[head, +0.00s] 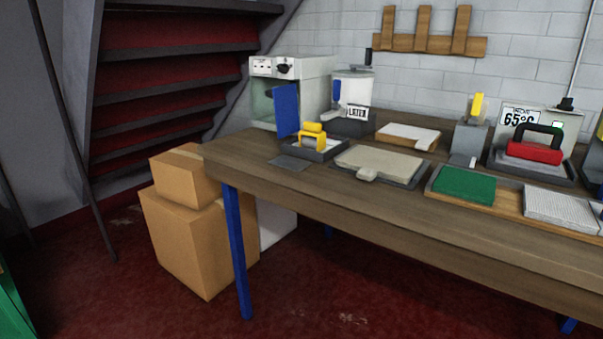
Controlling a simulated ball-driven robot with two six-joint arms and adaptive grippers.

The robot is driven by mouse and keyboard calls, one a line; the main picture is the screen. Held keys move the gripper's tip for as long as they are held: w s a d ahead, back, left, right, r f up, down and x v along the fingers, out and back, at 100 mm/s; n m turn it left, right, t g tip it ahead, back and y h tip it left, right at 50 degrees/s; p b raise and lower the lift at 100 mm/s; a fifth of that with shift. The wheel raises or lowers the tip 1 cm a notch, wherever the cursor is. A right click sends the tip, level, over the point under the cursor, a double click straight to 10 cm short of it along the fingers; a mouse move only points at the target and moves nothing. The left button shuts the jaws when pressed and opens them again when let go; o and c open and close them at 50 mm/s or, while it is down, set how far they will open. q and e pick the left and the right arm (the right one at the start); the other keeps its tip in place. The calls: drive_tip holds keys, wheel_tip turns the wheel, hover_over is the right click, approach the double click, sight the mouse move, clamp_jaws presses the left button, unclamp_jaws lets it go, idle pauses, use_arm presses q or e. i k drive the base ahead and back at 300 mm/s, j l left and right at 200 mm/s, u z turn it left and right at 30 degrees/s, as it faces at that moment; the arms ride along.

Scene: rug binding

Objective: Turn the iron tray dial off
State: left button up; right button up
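The iron tray (549,178) stands at the right on the wooden table. A red iron (536,152) with a black handle rests on it. Behind the iron is a grey panel with a white sign (519,118) that reads about 65°C. A small green light (558,127) shows on this panel. A black knob-like part (566,103) sits at the panel's top right, below a thin cable or rod. I cannot tell whether it is the dial, nor which way it is set. Neither of my grippers is in view.
The wooden table (430,225) carries a green pad (464,186), a white ribbed pad (560,208), a beige slab (379,163) and a yellow-handled tool (313,138). A white cabinet (316,85) with a blue door stands at the back left. Cardboard boxes (190,245) stand left of the table. Red floor in front is clear.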

sight(565, 104)
drive_tip(key=z, duration=1.4)
